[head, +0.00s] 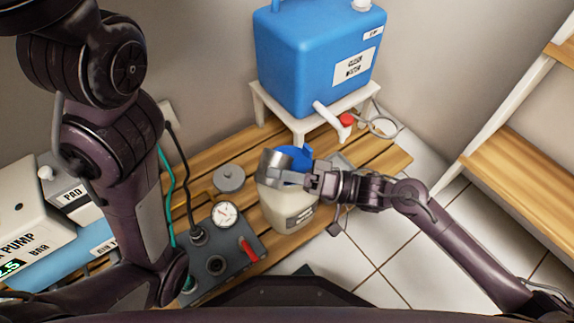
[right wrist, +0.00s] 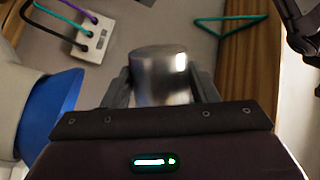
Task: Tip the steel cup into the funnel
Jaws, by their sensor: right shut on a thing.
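My right gripper (head: 308,180) is shut on the steel cup (head: 272,166), a shiny metal cylinder that looks tilted. The cup also shows between the two fingers in the right wrist view (right wrist: 160,72). The blue funnel (head: 298,154) sits at the top of a cream jug (head: 288,212), partly hidden behind the cup and my gripper. In the right wrist view the funnel (right wrist: 50,118) is at the left, beside the gripper. The cup's inside and any pouring cannot be made out. My left arm fills the left of the head view; its gripper is outside the picture.
A blue water tank (head: 305,65) stands on a white stool (head: 262,100) behind the jug. A grey lid (head: 229,178) and a gauge box with a red lever (head: 248,245) are left of the jug on the slatted wooden bench (head: 385,160). Tiled floor lies to the right.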

